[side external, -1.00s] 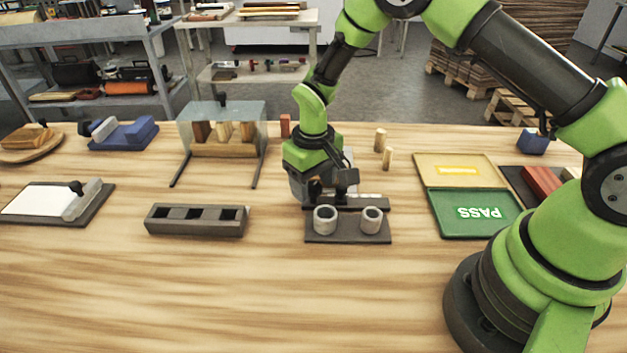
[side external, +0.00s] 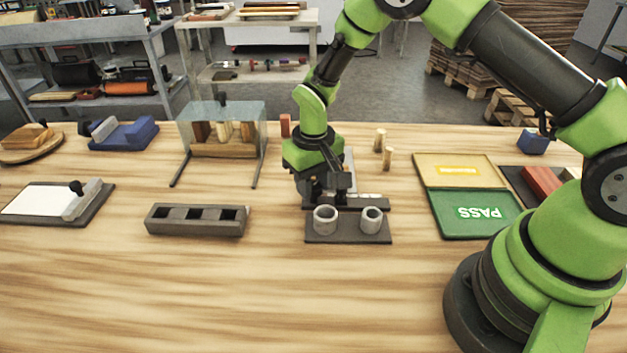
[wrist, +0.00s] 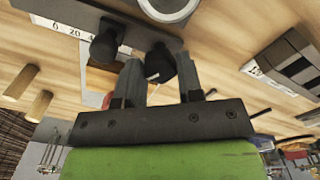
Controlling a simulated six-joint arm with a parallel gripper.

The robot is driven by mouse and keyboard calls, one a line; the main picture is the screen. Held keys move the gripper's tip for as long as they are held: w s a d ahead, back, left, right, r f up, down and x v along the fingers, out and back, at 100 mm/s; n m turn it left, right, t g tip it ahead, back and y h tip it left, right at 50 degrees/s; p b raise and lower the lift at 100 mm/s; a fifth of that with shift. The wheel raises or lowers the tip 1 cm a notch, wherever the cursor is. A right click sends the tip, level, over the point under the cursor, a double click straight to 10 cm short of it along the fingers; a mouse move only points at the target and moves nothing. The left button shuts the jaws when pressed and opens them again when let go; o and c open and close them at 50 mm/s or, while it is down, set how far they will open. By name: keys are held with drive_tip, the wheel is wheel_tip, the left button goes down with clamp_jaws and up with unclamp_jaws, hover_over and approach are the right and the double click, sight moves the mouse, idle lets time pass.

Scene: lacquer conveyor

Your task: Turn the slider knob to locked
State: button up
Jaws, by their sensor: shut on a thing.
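The slider knob (wrist: 160,62) is a dark, rounded knob on a grey bar in the wrist view. My gripper (wrist: 158,80) is shut on it, with one finger on each side. A second dark knob (wrist: 103,48) stands to its left, outside the fingers. A pale strip with printed numbers (wrist: 62,27) runs beside the bar. In the side view my gripper (side external: 325,198) is low over the dark slider fixture (side external: 378,204) and hides the gripped knob. I cannot read a locked mark in either view.
A dark plate with two grey cups (side external: 325,218) stands just in front of the fixture. Two wooden pegs (side external: 380,140) are behind it to the right. A dark slotted block (side external: 197,220) is left; yellow and green trays (side external: 473,212) are right. The front table is clear.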

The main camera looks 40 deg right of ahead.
drive_tip(key=m, duration=1.1)
drive_tip(key=shift+m, duration=0.4)
idle(0.3)
drive_tip(key=o, duration=0.9)
drive_tip(key=shift+n, duration=0.3)
